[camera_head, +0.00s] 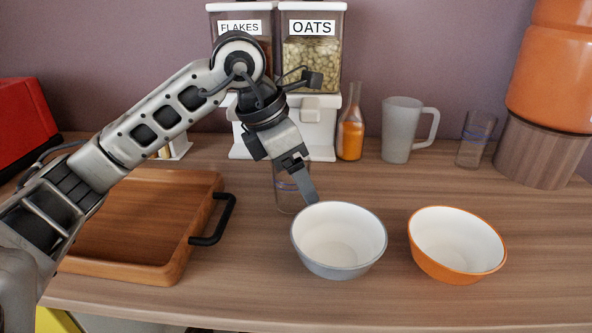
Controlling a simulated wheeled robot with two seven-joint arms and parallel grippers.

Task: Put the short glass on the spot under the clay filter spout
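A clear glass with a blue band (287,200) stands on the counter behind the grey bowl. My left gripper (299,183) is over it, pointing down, with one finger against or in front of its right side. The other finger is hidden, so I cannot tell whether it grips the glass. A second clear glass with a blue band (474,147) stands at the back right. The orange clay filter (552,75) rests on a round wooden stand (537,152) at the right edge. Its spout is not visible. My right gripper is not in view.
The grey bowl (339,270) and orange bowl (458,272) stand in front. A wooden tray with a black handle (212,225) lies left. Behind are cereal dispensers (312,60), an orange-filled bottle (350,138) and a frosted mug (399,135). Counter between mug and orange bowl is clear.

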